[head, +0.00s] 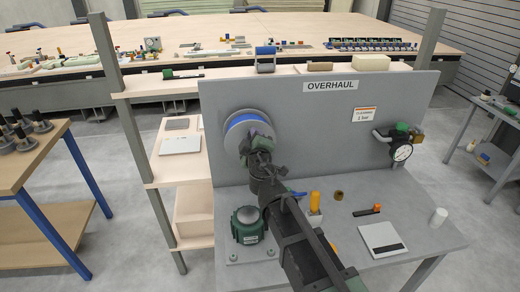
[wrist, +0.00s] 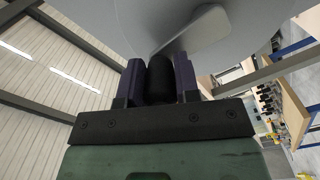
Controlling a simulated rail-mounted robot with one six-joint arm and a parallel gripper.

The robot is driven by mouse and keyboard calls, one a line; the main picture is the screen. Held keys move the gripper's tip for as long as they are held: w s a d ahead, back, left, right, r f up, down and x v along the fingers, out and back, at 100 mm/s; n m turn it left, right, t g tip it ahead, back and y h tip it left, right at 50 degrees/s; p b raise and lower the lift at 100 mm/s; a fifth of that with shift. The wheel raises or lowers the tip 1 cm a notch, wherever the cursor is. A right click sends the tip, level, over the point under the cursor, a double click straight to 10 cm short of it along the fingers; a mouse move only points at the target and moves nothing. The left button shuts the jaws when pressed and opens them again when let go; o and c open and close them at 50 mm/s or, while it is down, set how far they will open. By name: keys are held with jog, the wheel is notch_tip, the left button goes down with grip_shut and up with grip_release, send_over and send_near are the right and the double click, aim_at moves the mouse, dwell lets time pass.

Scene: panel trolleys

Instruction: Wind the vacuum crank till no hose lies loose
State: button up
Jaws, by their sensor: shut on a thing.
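The reel (head: 233,121) is mounted on the upright grey panel marked OVERHAUL, with a blue band around its pale rim. My gripper (head: 257,150) is in front of the reel and hides its lower right part. In the wrist view my gripper (wrist: 159,82) has its two fingers closed on the black crank knob (wrist: 160,75), one on each side. The crank arm (wrist: 197,30) runs from the knob up to the right across the pale reel disc. I cannot make out any loose hose; my arm covers part of the bench below the reel.
A gauge (head: 402,152) with a green fitting is on the panel's right. An orange-yellow cylinder (head: 315,201), a brass ring (head: 338,195), a flat scale-like box (head: 382,240) and a white cylinder (head: 438,217) stand right of my arm.

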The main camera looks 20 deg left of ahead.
jog(key=shift+d+f, duration=0.1)
jog(key=shift+w+d, duration=0.25)
jog(key=shift+d, duration=0.15)
jog(key=shift+f, duration=0.1)
jog(key=shift+w+d+f+b, duration=0.25)
jog(key=shift+d+b, duration=0.15)
jog(key=shift+d, duration=0.1)
